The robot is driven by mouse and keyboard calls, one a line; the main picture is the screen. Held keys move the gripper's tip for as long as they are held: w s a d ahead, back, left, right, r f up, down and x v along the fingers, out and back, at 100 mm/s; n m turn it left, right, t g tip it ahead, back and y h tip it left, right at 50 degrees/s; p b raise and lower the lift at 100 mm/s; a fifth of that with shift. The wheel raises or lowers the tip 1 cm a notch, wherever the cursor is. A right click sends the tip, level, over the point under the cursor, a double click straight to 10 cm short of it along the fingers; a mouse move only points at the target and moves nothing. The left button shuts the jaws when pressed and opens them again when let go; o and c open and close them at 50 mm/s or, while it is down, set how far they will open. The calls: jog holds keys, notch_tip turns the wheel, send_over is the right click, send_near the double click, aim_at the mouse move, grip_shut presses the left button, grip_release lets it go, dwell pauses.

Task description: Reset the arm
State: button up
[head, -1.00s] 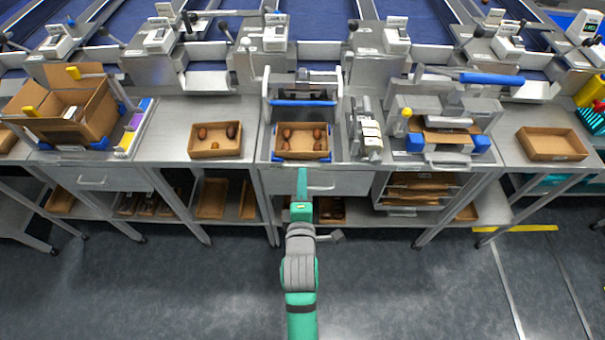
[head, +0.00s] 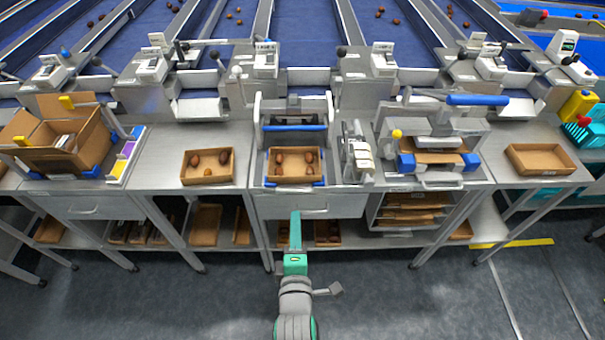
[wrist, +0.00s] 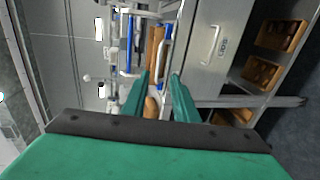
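My arm, green and grey, reaches up from the bottom of the head view, in front of the bench. My gripper (head: 295,215) is in front of the drawer below the middle station, apart from the bench. In the wrist view, my gripper's two green fingers (wrist: 160,82) stand apart with a gap between them and nothing held. The tray of dates at the middle station (head: 293,179) lies beyond the fingertips. It holds several brown dates.
A second date tray (head: 207,181) sits left of the middle station. An empty tray (head: 541,170) is at the right. A cardboard box (head: 62,160) stands at the left. A drawer (head: 330,206) and lower shelf are near my gripper. The floor in front is clear.

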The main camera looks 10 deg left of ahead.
jog(key=s+d+f+m, duration=0.2)
jog(key=s+m, duration=0.4)
jog(key=s, duration=0.2)
jog(key=s+d+f+m+h, duration=0.1)
jog(key=s+d+f+m, duration=0.1)
jog(key=s+m, duration=0.5)
jog(key=s+d+f+m+h, duration=0.1)
jog(key=s+d+f+m, duration=0.1)
jog(key=s+m, duration=0.4)
jog(key=s+d, duration=0.1)
jog(key=s, duration=0.4)
jog(key=shift+s+m, duration=0.15)
jog(key=shift+m, duration=0.25)
